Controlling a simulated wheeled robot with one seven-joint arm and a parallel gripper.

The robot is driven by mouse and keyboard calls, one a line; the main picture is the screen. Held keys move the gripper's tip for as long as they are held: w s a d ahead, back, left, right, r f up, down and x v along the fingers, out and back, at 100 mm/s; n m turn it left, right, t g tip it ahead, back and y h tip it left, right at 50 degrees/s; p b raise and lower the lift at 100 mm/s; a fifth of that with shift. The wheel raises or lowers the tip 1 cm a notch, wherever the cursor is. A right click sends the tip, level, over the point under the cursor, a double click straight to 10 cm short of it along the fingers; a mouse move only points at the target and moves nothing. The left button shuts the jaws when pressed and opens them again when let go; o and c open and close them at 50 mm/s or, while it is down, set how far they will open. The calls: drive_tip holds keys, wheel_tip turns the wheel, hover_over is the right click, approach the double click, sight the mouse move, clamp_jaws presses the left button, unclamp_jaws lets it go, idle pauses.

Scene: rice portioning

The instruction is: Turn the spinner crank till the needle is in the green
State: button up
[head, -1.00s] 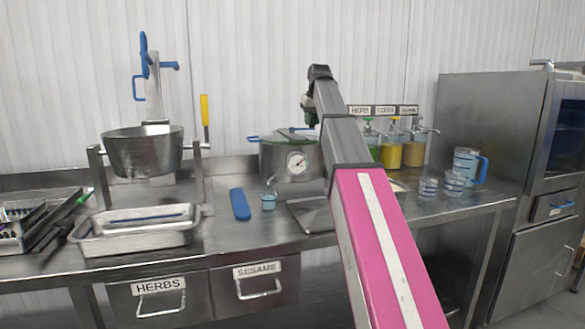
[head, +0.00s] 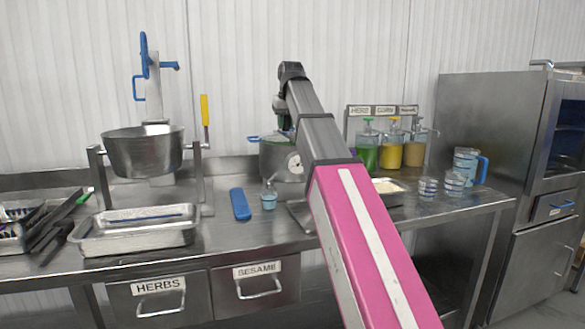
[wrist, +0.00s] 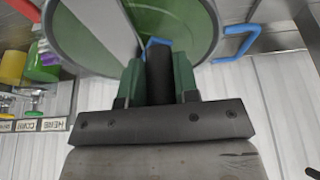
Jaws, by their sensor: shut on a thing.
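The spinner is a steel pot (head: 272,165) with a lid and a round dial on its front, standing at the back of the counter in the head view. My arm partly covers the dial (head: 294,163), so the needle cannot be read. In the head view my gripper (head: 283,122) is over the pot's top, mostly hidden by my arm.
Sauce pumps with labels (head: 390,150) stand right of the spinner, with measuring cups (head: 428,187) and a jug (head: 465,165) farther right. A tilting steel pan (head: 143,155) is at left, behind a shallow tray (head: 135,232). A blue-lidded small jar (head: 268,197) sits in front.

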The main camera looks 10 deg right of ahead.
drive_tip(key=o, duration=1)
drive_tip(key=shift+r, duration=4.5)
